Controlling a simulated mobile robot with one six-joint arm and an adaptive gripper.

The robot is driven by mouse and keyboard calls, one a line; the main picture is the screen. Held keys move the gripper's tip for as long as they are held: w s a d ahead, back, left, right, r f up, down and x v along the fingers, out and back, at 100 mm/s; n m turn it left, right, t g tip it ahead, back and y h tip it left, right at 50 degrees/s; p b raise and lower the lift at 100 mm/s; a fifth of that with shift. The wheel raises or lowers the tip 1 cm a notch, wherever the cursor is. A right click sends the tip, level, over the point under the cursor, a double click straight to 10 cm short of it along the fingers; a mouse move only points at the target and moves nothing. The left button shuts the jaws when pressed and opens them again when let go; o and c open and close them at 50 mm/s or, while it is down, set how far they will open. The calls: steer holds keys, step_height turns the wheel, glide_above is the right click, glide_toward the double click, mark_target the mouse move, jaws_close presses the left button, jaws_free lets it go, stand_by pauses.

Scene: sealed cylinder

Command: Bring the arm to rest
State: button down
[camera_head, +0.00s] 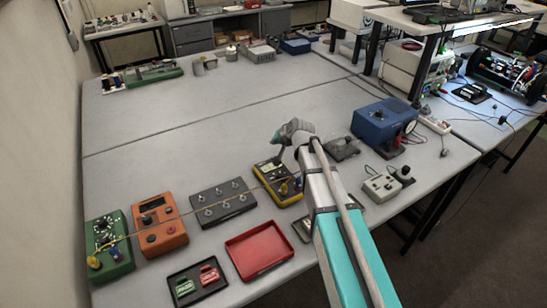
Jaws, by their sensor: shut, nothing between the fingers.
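My arm rises from the bottom right of the head view, with teal and grey links. It reaches over the grey table (206,117) to its grey wrist with a teal cap, near the middle of the picture. The wrist appears to be above the table, near a yellow meter (271,178). I cannot make out my gripper or its fingers; they seem hidden behind the wrist and forearm. I see nothing carried by the arm.
A green box (110,252), an orange meter (160,226), a dark switch panel (222,203), a red tray (260,252) and a blue box (377,125) stand around the arm. A thin cord crosses the left devices. The table's middle-left is clear.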

steer(key=shift+s+d, duration=0.1)
stand_by(0.5)
steer(key=s+d+f+g+h, duration=0.1)
steer(key=s+d, duration=0.2)
steer(key=s+d+f+g+h, duration=0.1)
steer(key=s+d, duration=0.3)
steer(key=s+d+f+g+h, duration=0.1)
steer(key=s+d, duration=0.3)
steer(key=shift+f+n, duration=0.4)
steer(key=s+d+g+h, duration=0.1)
steer(key=s+d, duration=0.2)
steer(key=s, duration=0.1)
steer(key=s+d+f+g+h, duration=0.1)
steer(key=s+d, duration=0.3)
steer(key=s, duration=0.1)
steer(key=s+d+g+h, duration=0.1)
steer(key=s+d+g, duration=0.1)
steer(key=s+d, duration=0.2)
steer(key=shift+s+d+f, duration=0.25)
steer(key=shift+s+f, duration=0.15)
steer(key=shift+s, duration=0.3)
steer(key=c, duration=1.3)
jaws_free()
steer(key=shift+c, duration=0.2)
